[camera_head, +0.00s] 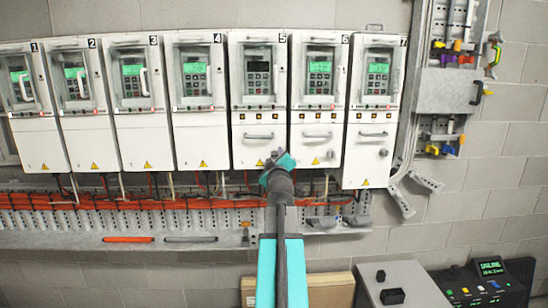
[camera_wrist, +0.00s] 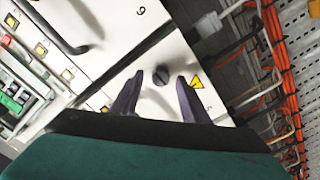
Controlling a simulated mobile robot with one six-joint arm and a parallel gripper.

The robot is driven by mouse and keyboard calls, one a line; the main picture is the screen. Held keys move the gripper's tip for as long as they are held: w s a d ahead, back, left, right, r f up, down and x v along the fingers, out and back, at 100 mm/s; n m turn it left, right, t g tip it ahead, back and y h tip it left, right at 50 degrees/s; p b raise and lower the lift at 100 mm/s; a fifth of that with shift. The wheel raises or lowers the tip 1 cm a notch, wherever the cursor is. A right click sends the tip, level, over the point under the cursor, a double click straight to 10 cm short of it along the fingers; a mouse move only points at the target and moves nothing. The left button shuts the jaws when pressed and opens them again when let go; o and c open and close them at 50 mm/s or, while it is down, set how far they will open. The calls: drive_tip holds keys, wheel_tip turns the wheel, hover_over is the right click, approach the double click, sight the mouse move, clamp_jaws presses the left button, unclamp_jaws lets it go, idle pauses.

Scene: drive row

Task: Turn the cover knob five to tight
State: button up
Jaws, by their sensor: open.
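Drive cabinet 5 (camera_head: 245,150) is white, with a grey handle (camera_head: 258,136) and a dark screen (camera_head: 258,66). My gripper (camera_head: 278,160) is in front of its lower right part and hides the cover knob there. In the wrist view a dark round knob (camera_wrist: 161,75) sits on a white panel, beside a yellow warning triangle (camera_wrist: 196,82). My open gripper (camera_wrist: 160,92) has one finger on each side of the knob in the picture. Whether the fingers touch it, and which way its slot points, I cannot tell.
Cabinet 6 (camera_head: 304,160) and cabinet 7 (camera_head: 357,172) stand to the right, with cabinet 4 (camera_head: 203,140) to the left. Orange cables (camera_head: 130,197) run below. A grey box with a black button (camera_head: 391,296) and a console (camera_head: 490,290) are at lower right.

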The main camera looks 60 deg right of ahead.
drive_tip(key=shift+w+d, duration=0.1)
drive_tip(key=shift+d, duration=0.05)
drive_tip(key=shift+c, duration=0.3)
clamp_jaws()
drive_tip(key=shift+f, duration=0.1)
